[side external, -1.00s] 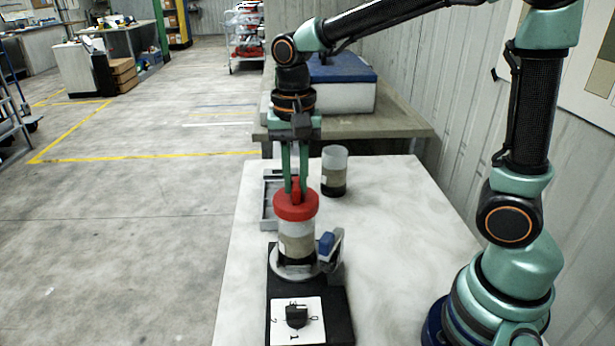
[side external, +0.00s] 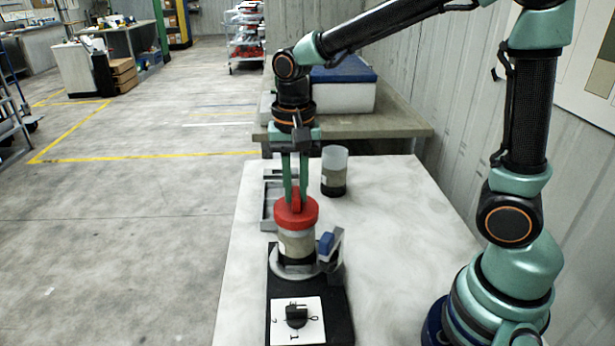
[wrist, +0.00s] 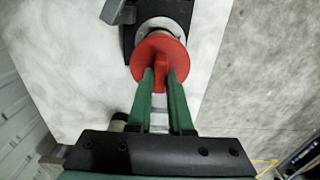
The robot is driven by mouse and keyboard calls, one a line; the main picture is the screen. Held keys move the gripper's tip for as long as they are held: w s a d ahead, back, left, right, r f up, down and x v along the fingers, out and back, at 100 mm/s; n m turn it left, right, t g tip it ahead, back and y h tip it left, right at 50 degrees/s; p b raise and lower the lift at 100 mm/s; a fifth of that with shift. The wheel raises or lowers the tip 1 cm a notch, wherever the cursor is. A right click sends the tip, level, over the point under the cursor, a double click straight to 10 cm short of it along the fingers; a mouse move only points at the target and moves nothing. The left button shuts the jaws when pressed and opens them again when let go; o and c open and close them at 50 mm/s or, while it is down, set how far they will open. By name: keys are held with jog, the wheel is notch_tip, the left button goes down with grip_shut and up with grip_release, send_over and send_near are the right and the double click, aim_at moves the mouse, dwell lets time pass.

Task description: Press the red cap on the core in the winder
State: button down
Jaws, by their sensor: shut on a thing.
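The red cap (side external: 296,212) sits over the top of the core (side external: 296,245), a clear liner with grey-brown material. The core stands upright in the winder's grey ring holder (side external: 282,271). My gripper (side external: 296,198) points straight down from above and is shut on the raised red grip of the cap. In the wrist view, the two green fingers (wrist: 160,78) close on the red cap's grip (wrist: 161,64). The cap hides the core's top rim, so I cannot tell how far down it is seated.
The winder's black base (side external: 343,316) carries a dial card with a black knob (side external: 296,317). A blue lever (side external: 327,243) is beside the core. Another uncapped core (side external: 334,172) and a grey tray (side external: 267,205) stand behind. The white table's right side is clear.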

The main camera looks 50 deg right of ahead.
jog(key=shift+c, duration=1.3)
grip_release()
jog(key=shift+r, duration=3.5)
jog(key=shift+s+d+r+n, duration=0.2)
jog(key=shift+s+d+n, duration=0.05)
jog(key=shift+d+n, duration=0.05)
jog(key=s+d+n+t, duration=0.5)
jog(key=s+n, duration=0.1)
jog(key=n, duration=0.2)
jog(key=shift+s+f+t, duration=0.25)
jog(key=shift+f+t, duration=0.05)
jog(key=shift+f, duration=0.05)
